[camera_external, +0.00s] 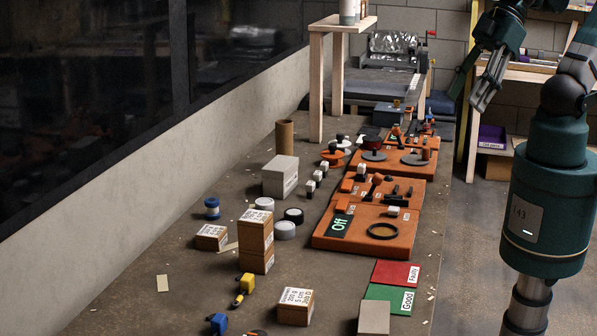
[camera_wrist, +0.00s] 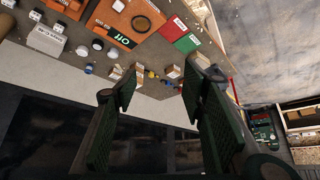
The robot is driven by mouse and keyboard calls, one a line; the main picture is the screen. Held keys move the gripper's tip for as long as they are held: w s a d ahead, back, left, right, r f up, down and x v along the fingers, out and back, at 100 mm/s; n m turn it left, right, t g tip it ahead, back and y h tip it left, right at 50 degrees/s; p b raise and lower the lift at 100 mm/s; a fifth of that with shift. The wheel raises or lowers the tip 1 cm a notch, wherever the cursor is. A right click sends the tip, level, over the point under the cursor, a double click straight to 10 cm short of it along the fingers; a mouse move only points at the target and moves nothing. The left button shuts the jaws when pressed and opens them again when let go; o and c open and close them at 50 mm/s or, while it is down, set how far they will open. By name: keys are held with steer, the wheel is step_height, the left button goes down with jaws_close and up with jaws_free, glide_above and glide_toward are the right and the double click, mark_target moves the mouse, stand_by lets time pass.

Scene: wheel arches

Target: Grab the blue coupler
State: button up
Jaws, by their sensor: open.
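Two blue items could be the coupler, and I cannot tell which. One is a short blue piece (camera_external: 218,323) at the bottom edge of the external view, near a yellow piece (camera_external: 244,285) of similar size. The other is a small blue cylinder (camera_external: 211,208) further back, left of the block stack; it also shows small in the wrist view (camera_wrist: 88,69). My gripper (camera_external: 484,92) is at the upper right of the external view, high and far from both. In the wrist view its two fingers (camera_wrist: 162,74) are spread apart with nothing held between them.
Labelled wooden boxes (camera_external: 256,240) and (camera_external: 295,307) stand near the blue items. Orange boards with parts (camera_external: 330,240), red (camera_external: 398,272) and green (camera_external: 380,293) mats lie to the right. A low wall (camera_external: 150,190) bounds the table's left side. A wooden stand (camera_external: 316,90) rises at the back.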

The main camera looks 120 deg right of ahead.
steer(key=shift+w, duration=0.1)
steer(key=w+d+r+n+g, duration=0.1)
steer(key=w+d+r+n, duration=0.2)
steer(key=w, duration=0.5)
steer(key=w+d+r+n+g, duration=0.15)
steer(key=w+d, duration=0.25)
steer(key=w, duration=0.4)
steer(key=n+g+b, duration=0.1)
steer(key=n+g, duration=0.4)
steer(key=n, duration=0.8)
glide_above(211, 199)
step_height(211, 199, down, 31)
steer(key=shift+s+a+f, duration=0.1)
steer(key=shift+a, duration=0.05)
steer(key=shift+f, duration=0.25)
steer(key=shift+f, duration=1.3)
